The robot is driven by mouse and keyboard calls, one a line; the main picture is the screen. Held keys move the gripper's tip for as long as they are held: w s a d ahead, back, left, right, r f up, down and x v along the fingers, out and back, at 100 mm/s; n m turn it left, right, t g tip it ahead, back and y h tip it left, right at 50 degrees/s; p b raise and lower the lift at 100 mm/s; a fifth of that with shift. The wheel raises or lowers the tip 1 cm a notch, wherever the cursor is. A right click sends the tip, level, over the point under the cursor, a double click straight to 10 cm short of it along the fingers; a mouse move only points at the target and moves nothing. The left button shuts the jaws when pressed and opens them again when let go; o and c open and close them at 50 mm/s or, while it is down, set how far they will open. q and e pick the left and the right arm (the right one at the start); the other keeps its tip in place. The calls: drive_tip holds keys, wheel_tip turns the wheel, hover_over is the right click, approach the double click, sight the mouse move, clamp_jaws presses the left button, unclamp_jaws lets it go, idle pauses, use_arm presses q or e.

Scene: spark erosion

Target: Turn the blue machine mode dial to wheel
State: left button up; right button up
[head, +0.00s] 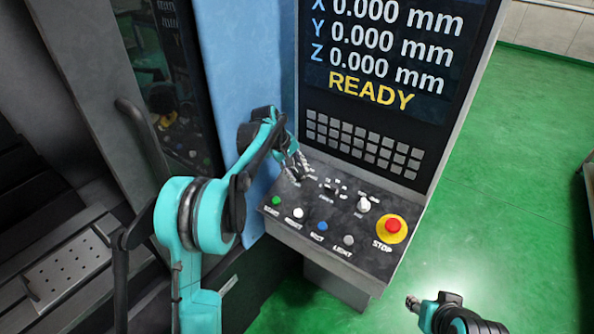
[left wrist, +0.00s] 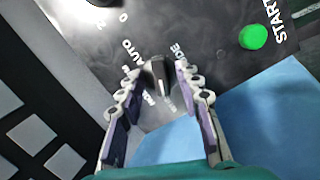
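The mode dial (left wrist: 157,82) is a dark knob on the sloped control panel of the blue machine. In the left wrist view it sits between the fingertips of my left gripper (left wrist: 156,88), with a gap on each side. The lettering AUTO and a partly hidden word ending in DE show around it; other labels are covered or hard to read. In the head view my left gripper (head: 299,172) reaches down over the panel's back left part and hides the dial. My right gripper (head: 413,304) shows at the bottom right, away from the panel; its fingers are unclear.
The control panel (head: 300,228) also carries a green START button (head: 276,201), white, blue and grey buttons, a white knob (head: 363,204) and a red STOP button (head: 393,226). A keypad (head: 360,145) and a screen reading READY (head: 371,92) stand behind. Green floor is free at right.

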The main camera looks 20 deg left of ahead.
use_arm(q)
drive_tip(key=v, duration=1.2)
drive_tip(key=s+d+f+m+t+y+b, duration=0.1)
drive_tip(key=s+d+f+m+b, duration=0.2)
drive_tip(key=s, duration=0.6)
drive_tip(key=s+d+f+m+t+y+b, duration=0.1)
drive_tip(key=s+d+f+b, duration=0.1)
drive_tip(key=s+f+b, duration=0.5)
use_arm(e)
wheel_tip(320, 180, down, 16)
drive_tip(key=b, duration=0.5)
drive_tip(key=shift+r+b, duration=0.25)
drive_tip(key=shift+b, duration=0.05)
drive_tip(key=shift+c, duration=0.5)
use_arm(q)
drive_tip(key=s+d+f+m+t+y, duration=0.1)
drive_tip(key=s+f+m, duration=0.4)
drive_tip(key=s+f, duration=0.9)
drive_tip(key=s+t, duration=0.1)
drive_tip(key=s, duration=0.3)
use_arm(e)
drive_tip(key=shift+a, duration=0.1)
drive_tip(key=shift+c, duration=0.2)
